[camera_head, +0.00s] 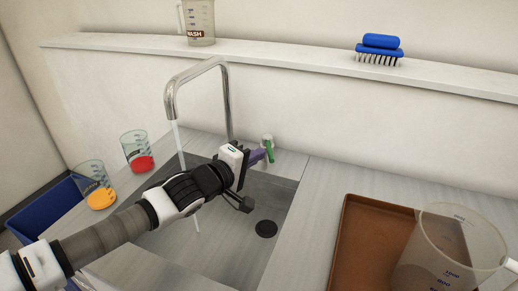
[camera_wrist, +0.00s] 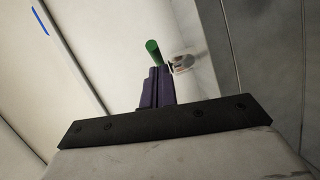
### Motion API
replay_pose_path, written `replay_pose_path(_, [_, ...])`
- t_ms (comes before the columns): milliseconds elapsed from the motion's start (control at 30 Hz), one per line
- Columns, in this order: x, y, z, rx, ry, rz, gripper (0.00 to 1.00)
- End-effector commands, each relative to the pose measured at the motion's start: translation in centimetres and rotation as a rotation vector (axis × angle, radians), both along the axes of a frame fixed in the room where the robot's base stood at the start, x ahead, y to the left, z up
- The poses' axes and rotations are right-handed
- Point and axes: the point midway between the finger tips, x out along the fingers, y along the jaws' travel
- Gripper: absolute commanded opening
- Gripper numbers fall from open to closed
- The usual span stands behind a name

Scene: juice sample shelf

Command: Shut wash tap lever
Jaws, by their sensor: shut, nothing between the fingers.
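The tap (camera_head: 228,100) is a tall bent steel spout behind the sink, and a thin stream of water (camera_head: 178,135) falls from it. The tap lever (camera_head: 269,150) is a green bar on a pale round base, right of the spout. It also shows in the wrist view as a green rod (camera_wrist: 153,50) just beyond my fingertips. My gripper (camera_head: 259,156) reaches over the sink with its purple fingers pointing at the lever. In the wrist view the fingers of my gripper (camera_wrist: 157,72) are together and empty. I cannot tell whether they touch the lever.
The sink (camera_head: 245,250) with a dark drain (camera_head: 266,228) lies below my arm. Beakers of red (camera_head: 138,150) and orange liquid (camera_head: 97,186) stand at left. A brown tray (camera_head: 350,240) with a clear jug (camera_head: 445,255) is at right. A shelf (camera_head: 290,60) runs along the wall.

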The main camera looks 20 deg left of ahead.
Motion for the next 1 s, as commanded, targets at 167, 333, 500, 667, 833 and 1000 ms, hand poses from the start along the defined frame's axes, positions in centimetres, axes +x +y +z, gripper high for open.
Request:
replay_pose_path(167, [-0.4,0.2,0.0,0.000,0.000,0.002,0.00])
replay_pose_path(333, [-0.4,0.2,-0.1,0.000,0.000,0.002,0.00])
replay_pose_path(500, [-0.4,0.1,-0.1,0.000,0.000,0.002,0.00])
replay_pose_path(667, [-0.4,0.0,-0.2,0.000,0.000,0.002,0.00])
replay_pose_path(833, [-0.4,-0.5,-0.6,0.001,-0.001,0.002,0.00])
replay_pose_path(1000, [-0.2,-1.5,-1.0,0.002,-0.002,-0.001,0.00])
